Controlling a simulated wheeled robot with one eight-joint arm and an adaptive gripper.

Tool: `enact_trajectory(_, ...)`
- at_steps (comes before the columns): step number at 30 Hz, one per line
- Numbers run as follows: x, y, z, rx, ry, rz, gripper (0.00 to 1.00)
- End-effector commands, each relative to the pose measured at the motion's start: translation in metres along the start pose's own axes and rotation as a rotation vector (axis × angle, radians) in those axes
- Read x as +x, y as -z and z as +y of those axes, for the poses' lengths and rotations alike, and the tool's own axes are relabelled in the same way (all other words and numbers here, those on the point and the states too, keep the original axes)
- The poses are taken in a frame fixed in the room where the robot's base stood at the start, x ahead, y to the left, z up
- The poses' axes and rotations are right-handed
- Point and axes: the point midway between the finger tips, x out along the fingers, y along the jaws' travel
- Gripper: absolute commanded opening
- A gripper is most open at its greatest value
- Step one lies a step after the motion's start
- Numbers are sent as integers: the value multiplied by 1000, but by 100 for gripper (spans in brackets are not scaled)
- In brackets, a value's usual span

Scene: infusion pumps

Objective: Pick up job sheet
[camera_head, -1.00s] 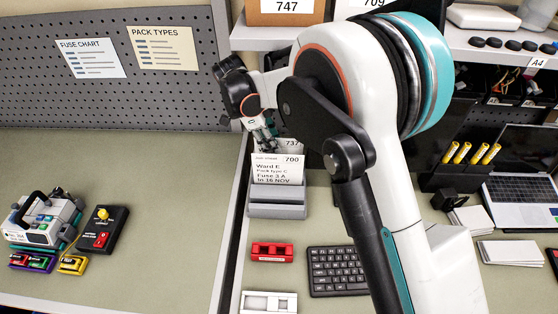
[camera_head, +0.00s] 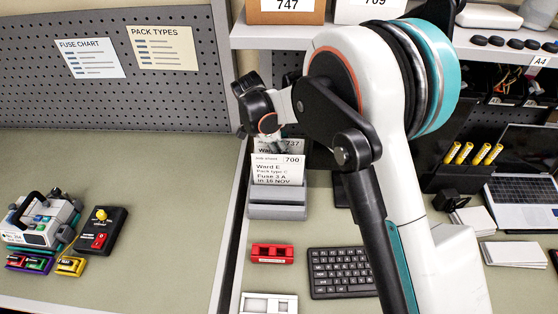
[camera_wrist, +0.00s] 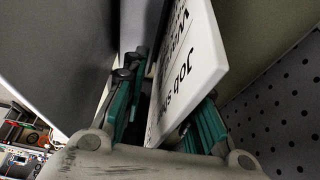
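Two white job sheets stand upright in a grey holder (camera_head: 278,211). The front job sheet (camera_head: 278,171) reads 700, Ward E, Pack type C, Fuse 3 A. The job sheet behind it (camera_head: 293,145) shows 737 and is mostly hidden. My gripper (camera_head: 274,146) is at the tops of the sheets, its fingers partly hidden. In the wrist view, my gripper's teal fingers (camera_wrist: 168,100) are apart, on either side of a job sheet (camera_wrist: 190,70) with upside-down "Job sheet" lettering. A gap shows beside the left finger. Which sheet this is cannot be told for certain.
A pegboard (camera_head: 110,100) with two charts stands left of the holder. A shelf edge (camera_head: 268,32) with numbered boxes is above. A red block (camera_head: 272,253) and keyboard (camera_head: 340,272) lie in front. The left bench is mostly clear around a pump (camera_head: 42,219).

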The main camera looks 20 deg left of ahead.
Motion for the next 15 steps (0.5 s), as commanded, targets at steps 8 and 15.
enact_trajectory(8,2,-1,0,0,0,0,27)
enact_trajectory(15,4,-2,0,0,0,0,27)
